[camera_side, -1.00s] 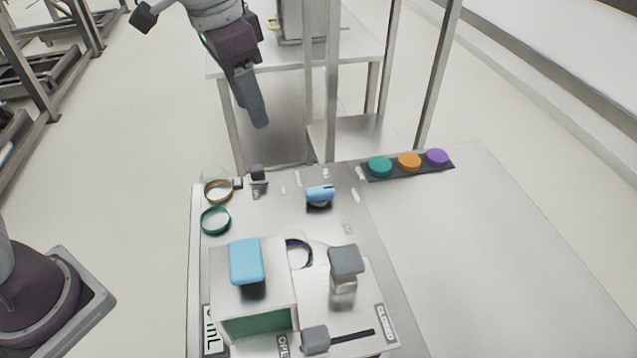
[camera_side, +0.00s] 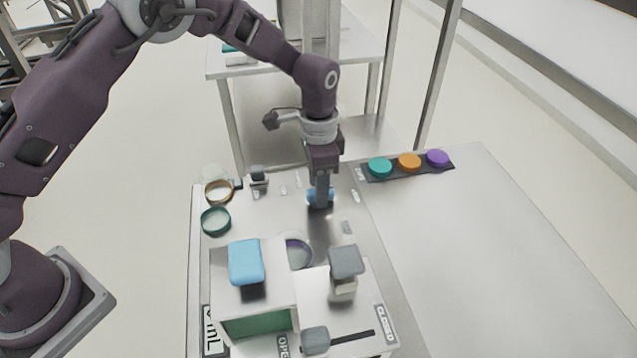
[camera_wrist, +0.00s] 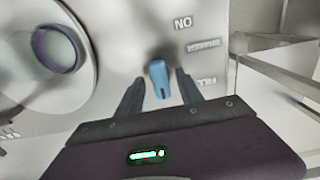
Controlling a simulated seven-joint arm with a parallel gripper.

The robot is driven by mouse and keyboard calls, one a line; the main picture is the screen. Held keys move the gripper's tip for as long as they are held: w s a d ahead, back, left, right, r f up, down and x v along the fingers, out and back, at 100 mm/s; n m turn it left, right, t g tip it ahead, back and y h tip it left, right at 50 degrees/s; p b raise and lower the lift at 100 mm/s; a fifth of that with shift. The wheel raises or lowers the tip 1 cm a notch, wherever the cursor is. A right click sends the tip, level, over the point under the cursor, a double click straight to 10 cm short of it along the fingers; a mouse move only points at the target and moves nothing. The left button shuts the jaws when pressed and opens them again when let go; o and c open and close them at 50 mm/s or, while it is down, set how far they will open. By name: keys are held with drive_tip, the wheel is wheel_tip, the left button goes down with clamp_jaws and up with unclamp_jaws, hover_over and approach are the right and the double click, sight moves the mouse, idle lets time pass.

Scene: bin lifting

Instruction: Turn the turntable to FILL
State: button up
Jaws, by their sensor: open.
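A blue knob (camera_wrist: 160,78) with a dark slot line stands on the grey panel in the wrist view; it also shows in the side view (camera_side: 311,195), partly hidden by my gripper. My gripper (camera_side: 321,203) points down at the knob. In the wrist view its two fingers (camera_wrist: 161,80) are open, one on each side of the knob; I cannot tell whether they touch it. A pale round disc (camera_wrist: 20,30), likely the turntable, carries a purple ring (camera_wrist: 57,48) at the left.
A teal ring (camera_side: 215,221) and a brown ring (camera_side: 218,192) lie at the panel's left. A box with a blue top (camera_side: 246,262) and a grey-capped post (camera_side: 345,262) stand in front. Teal, orange and purple buttons (camera_side: 409,161) sit at the back right. The right tabletop (camera_side: 490,250) is clear.

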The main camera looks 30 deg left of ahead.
drive_tip(key=shift+c, duration=0.2)
clamp_jaws()
drive_tip(key=n, duration=0.6)
drive_tip(key=shift+n, duration=0.3)
drive_tip(key=n, duration=0.6)
drive_tip(key=shift+n, duration=0.3)
idle(0.4)
drive_tip(key=shift+o, duration=0.2)
unclamp_jaws()
